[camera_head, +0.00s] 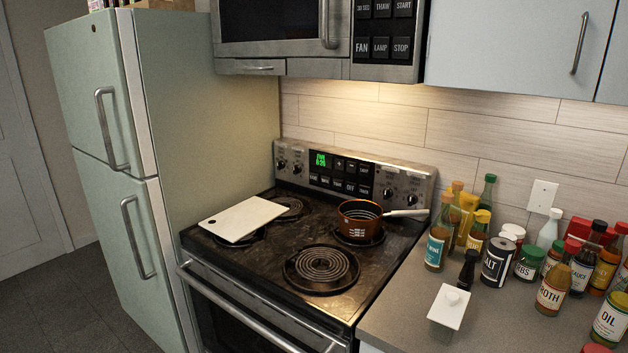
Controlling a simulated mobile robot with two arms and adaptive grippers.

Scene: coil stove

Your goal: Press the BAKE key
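The coil stove (262,308) stands between the fridge and the counter. Its upright back panel (411,176) has a green lit display (320,160) and two rows of dark keys (350,187). The BAKE key is probably among them, but most labels are too small to read surely; one in the lower row seems to read OFF. Round knobs sit at both ends of the panel. A copper-coloured pot (352,222) stands on the back right burner, in front of the panel, with its pale handle pointing right. Neither of my grippers shows in this view.
A white board (243,218) lies over the left burners. The front right coil (321,268) is bare. Several bottles and jars crowd the counter (400,325) at right, beside a white lidded dish (449,307). The microwave (290,30) hangs above the stove.

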